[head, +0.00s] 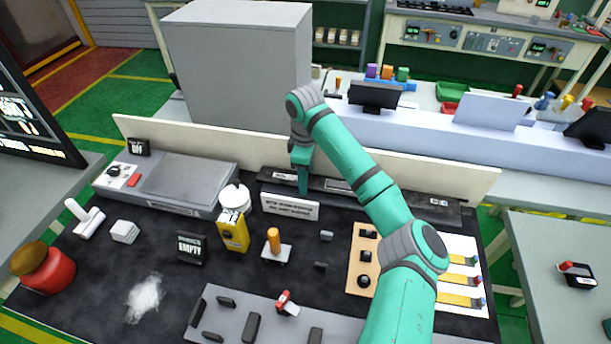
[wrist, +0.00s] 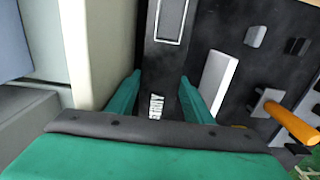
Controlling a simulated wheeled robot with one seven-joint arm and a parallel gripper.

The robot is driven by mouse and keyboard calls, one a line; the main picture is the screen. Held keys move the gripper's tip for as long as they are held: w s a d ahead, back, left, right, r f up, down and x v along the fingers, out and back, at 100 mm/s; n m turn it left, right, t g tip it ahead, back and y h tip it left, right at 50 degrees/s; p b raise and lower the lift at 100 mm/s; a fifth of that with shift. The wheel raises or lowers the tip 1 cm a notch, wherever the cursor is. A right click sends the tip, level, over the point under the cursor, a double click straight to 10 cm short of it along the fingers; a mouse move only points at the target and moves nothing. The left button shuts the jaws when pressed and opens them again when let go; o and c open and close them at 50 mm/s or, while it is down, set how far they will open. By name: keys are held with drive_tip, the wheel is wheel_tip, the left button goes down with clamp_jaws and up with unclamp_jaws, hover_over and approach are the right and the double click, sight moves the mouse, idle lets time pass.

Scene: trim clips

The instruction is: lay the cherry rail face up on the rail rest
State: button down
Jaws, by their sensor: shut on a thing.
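My gripper (head: 303,188) points down at the back of the dark bench, behind a white sign (head: 290,206). In the wrist view its two teal fingers (wrist: 160,100) stand apart on either side of a long dark bar (wrist: 165,60) with a framed panel and a small white label. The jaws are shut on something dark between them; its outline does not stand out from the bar. The long dark bar runs along the back panel (head: 400,205) in the head view, partly hidden by my arm. I cannot pick out a cherry-coloured rail or identify the rail rest.
A grey plate with dark blocks (head: 252,327) lies at the front. A tan board (head: 358,285) is at right.

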drive_tip(key=c, duration=0.8)
unclamp_jaws()
wheel_tip(320, 180, up, 11)
drive_tip(key=shift+r, duration=0.1)
